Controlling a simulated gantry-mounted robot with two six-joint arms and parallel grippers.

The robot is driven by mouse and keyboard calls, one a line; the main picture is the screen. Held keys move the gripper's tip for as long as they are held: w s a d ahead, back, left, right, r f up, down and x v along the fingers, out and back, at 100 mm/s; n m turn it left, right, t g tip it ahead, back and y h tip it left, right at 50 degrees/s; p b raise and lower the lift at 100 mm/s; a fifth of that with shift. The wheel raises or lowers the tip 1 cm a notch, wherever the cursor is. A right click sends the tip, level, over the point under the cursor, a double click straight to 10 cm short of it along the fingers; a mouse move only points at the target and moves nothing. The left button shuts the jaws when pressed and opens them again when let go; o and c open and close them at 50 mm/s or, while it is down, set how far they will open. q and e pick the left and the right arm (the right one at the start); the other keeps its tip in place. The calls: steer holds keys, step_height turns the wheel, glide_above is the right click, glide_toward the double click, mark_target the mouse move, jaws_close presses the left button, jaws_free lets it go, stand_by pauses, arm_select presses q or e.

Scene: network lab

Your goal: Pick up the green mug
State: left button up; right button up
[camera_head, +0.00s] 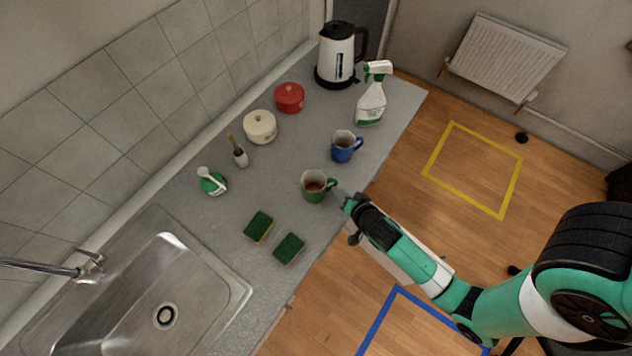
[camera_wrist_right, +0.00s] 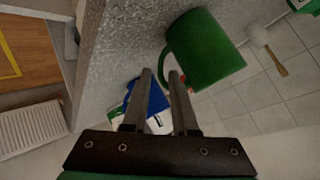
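The green mug (camera_head: 313,191) stands upright on the grey counter with brown contents, its handle toward my right gripper. My right gripper (camera_head: 341,196) is at the handle side of the mug. In the right wrist view the green mug (camera_wrist_right: 212,50) is just beyond the fingertips (camera_wrist_right: 161,73). The fingers are apart, and the outer curve of the handle shows in line with the gap between them. I cannot tell whether a finger touches it. My left gripper is not in view.
A blue mug (camera_head: 343,147) stands close behind the green mug. Two sponges (camera_head: 258,227) lie nearer the sink (camera_head: 215,284). The counter edge runs under my right arm.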

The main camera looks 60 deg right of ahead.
mark_target(334, 184)
steer(key=b+x, duration=0.1)
steer(key=x, duration=0.4)
steer(key=shift+w+d+f, duration=0.15)
steer(key=shift+w, duration=0.05)
steer(key=shift+c, duration=0.4)
jaws_close()
stand_by(0.8)
